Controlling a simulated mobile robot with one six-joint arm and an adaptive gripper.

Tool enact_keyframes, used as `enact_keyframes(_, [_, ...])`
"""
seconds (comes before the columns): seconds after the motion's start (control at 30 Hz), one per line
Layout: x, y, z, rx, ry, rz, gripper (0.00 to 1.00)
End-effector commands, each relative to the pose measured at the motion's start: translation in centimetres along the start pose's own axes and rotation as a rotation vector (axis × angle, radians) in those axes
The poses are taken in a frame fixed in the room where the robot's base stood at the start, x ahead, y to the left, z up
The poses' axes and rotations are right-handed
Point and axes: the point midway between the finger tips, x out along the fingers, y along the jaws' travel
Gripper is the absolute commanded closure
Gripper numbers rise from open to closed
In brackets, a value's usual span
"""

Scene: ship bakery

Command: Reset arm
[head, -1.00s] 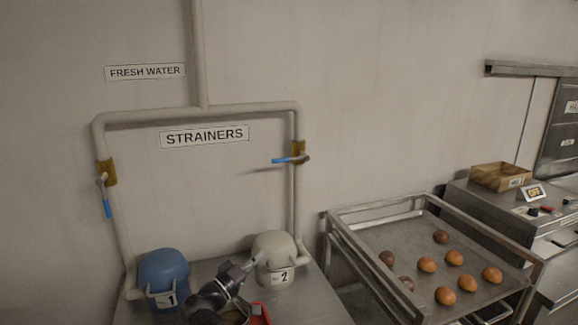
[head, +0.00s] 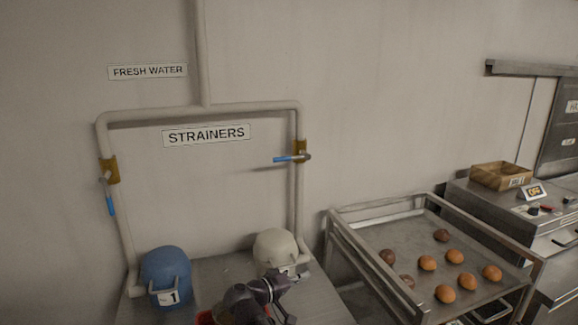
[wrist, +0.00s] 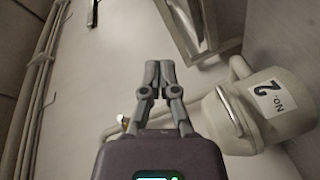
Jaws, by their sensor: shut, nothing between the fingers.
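My gripper (wrist: 160,70) shows in the wrist view with its two grey fingers together and nothing between them. In the head view my dark arm is low in the picture, in front of the white strainer marked 2 (head: 272,245), and hides part of it; the fingers are hard to make out there. The white strainer also shows at the right of the wrist view (wrist: 270,112), apart from the fingers. The blue strainer marked 1 (head: 165,270) stands to the left on the bench.
A metal bench (head: 322,298) holds the strainers. Pipes above carry a left valve handle (head: 110,205) pointing down and a right one (head: 287,159) lying level. To the right, a rack tray (head: 398,240) holds several buns. A cardboard box (head: 497,178) sits beyond.

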Motion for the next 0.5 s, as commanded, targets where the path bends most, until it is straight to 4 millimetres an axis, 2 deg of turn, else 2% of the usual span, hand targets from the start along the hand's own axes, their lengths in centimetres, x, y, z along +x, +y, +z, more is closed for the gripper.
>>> enact_keyframes(0.03, [1.4,-0.3,1.4,-0.008,-0.049,-0.04,1.0])
enact_keyframes(0.2, [4.9,-2.0,5.9,-0.033,-0.209,-0.208,1.0])
enact_keyframes(0.5, [8.2,-4.7,13.1,-0.036,-0.448,-0.53,1.0])
